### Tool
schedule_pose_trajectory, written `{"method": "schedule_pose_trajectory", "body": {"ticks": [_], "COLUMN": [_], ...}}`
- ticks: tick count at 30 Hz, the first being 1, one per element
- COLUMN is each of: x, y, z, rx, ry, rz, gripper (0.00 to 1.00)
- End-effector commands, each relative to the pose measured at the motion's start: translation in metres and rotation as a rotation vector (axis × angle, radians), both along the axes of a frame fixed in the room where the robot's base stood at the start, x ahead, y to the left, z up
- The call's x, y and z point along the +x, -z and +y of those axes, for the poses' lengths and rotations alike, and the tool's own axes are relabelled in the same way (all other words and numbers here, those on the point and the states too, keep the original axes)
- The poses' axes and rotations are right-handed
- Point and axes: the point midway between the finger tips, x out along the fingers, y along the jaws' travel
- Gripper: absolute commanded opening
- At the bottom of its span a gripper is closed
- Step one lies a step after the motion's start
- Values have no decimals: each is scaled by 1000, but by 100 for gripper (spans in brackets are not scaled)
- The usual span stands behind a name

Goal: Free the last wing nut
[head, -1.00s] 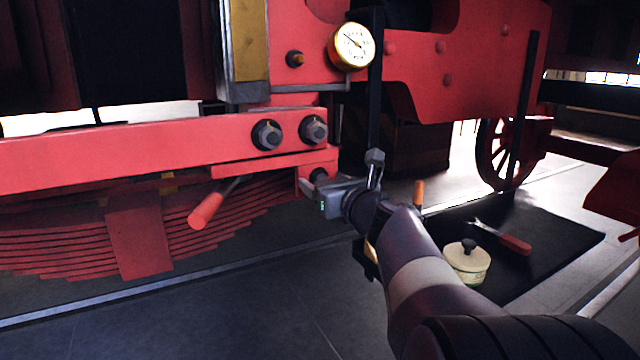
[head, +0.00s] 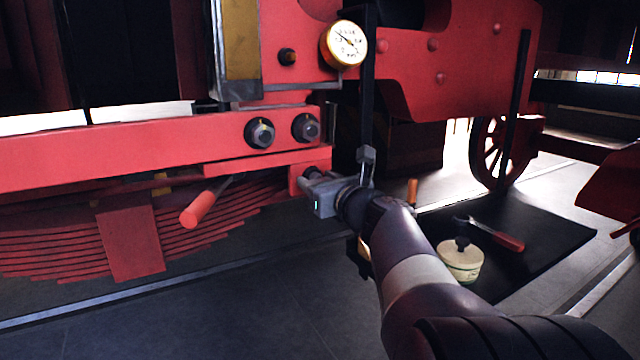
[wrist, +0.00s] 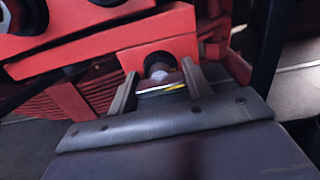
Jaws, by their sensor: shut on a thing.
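My gripper (head: 310,181) is at the end of a red block (head: 318,158) under the locomotive's red beam. In the wrist view the two grey fingers of my gripper (wrist: 160,80) stand on either side of a small grey round piece (wrist: 160,72), in front of a dark round opening in the red block. This piece appears to be the wing nut; its wings cannot be made out. In the head view the gripper body and fingers hide it. The fingers are shut on it.
Two large hex nuts (head: 260,133) sit on the beam (head: 90,150) above. A red-handled lever (head: 198,207) hangs left of my gripper. A gauge (head: 344,45) is above. A dark mat (head: 550,235) with a cream tin (head: 460,262) and a red-handled tool (head: 508,241) lies right.

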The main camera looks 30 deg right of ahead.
Motion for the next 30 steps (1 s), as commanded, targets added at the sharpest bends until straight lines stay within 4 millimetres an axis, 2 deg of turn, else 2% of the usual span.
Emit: {"method": "schedule_pose_trajectory", "body": {"ticks": [8, 30], "x": [0, 0], "y": [4, 6], "z": [1, 1], "rx": [-188, -887], "ry": [0, -1], "rz": [-9, -31], "gripper": [24, 24]}}
